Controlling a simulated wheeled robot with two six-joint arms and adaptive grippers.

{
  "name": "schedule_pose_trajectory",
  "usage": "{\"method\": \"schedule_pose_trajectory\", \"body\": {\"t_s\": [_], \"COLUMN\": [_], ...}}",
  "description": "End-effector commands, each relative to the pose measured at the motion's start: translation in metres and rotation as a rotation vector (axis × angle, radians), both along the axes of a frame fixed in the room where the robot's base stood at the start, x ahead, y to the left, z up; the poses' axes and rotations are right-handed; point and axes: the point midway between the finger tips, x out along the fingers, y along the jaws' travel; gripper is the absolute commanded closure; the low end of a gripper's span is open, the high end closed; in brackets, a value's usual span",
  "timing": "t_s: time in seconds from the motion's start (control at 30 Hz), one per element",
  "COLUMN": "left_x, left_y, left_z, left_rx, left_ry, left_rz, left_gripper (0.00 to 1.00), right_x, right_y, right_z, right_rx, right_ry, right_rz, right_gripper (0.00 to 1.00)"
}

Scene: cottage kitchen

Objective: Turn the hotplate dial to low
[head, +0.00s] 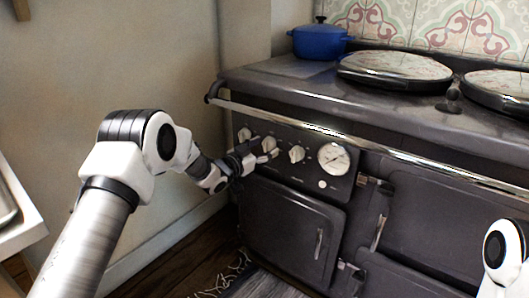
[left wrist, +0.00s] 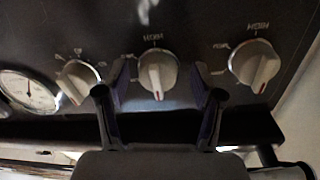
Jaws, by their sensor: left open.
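Three pale dials sit in a row on the dark range's front panel: a left dial (head: 244,134), a middle dial (head: 268,144) and a right dial (head: 296,153) beside the gauge. I cannot read which one is the hotplate dial. My left gripper (head: 266,157) is open at the middle dial. In the left wrist view, the row runs the other way, and the open left gripper (left wrist: 160,98) has one finger on each side of the middle dial (left wrist: 158,75). Its red mark points to the bottom of the picture. Contact is unclear. My right gripper is out of view.
A round white gauge (head: 334,158) is right of the dials. A chrome rail (head: 300,124) runs along the range front above the panel. Oven doors (head: 290,228) lie below. A blue pot (head: 319,42) and round lids (head: 395,67) are on top.

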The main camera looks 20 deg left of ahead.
Motion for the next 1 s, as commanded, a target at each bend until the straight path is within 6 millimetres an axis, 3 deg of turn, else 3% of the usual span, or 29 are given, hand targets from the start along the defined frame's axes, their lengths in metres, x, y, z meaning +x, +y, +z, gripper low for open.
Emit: {"method": "schedule_pose_trajectory", "body": {"t_s": [0.27,0.43,1.0], "left_x": [0.0041,0.0040,0.0041], "left_y": [-0.0023,-0.0021,-0.0016], "left_z": [0.0000,-0.0002,0.0010], "left_rx": [-0.001,-0.001,0.086], "left_ry": [0.002,0.002,-0.031], "left_rz": [0.000,0.000,0.001], "left_gripper": [0.33,0.93,0.93], "right_x": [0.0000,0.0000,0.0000], "right_y": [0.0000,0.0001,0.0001], "right_z": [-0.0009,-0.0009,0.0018], "right_rx": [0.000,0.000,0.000], "right_ry": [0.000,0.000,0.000], "right_rz": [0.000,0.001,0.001], "right_gripper": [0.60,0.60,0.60]}}
